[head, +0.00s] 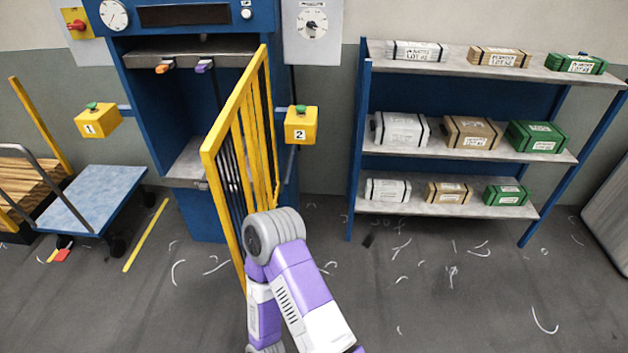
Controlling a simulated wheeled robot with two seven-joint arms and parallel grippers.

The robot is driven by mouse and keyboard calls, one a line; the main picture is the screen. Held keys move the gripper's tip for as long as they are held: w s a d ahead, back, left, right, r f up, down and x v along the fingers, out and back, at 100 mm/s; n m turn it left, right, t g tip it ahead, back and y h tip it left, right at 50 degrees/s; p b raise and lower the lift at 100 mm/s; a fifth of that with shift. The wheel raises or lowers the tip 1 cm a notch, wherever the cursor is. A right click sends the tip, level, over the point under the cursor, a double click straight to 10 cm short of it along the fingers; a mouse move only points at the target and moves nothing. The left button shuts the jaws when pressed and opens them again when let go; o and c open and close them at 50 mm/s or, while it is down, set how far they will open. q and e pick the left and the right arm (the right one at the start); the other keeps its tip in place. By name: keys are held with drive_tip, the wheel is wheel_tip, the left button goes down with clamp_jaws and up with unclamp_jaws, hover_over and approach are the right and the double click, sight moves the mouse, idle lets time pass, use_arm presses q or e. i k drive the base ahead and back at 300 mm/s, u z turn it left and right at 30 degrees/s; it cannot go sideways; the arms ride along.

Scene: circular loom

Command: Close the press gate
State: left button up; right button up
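The press (139,92) is a blue cabinet with an open front, a dark display and a round dial at the top. The yellow barred press gate (235,120) stands open, swung out from the press's right side toward me. Its free edge runs down in front of the opening. One of my purple and white arms (305,290) rises from the bottom and bends beside the lower part of the gate, covering some of it. I cannot tell whether it touches the gate. Neither gripper shows.
Yellow button boxes marked 1 (98,123) and 2 (300,128) flank the press. A blue-topped cart (95,198) stands at left, near a yellow floor line (146,235). A shelf rack (460,153) with labelled bundles stands at right. The floor between is open, with scattered pale scraps.

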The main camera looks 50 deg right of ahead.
sight(241, 96)
drive_tip(key=z, duration=1.3)
drive_tip(key=i, duration=0.5)
drive_tip(key=u, duration=0.85)
drive_tip(key=k, duration=0.85)
drive_tip(key=z, duration=0.6)
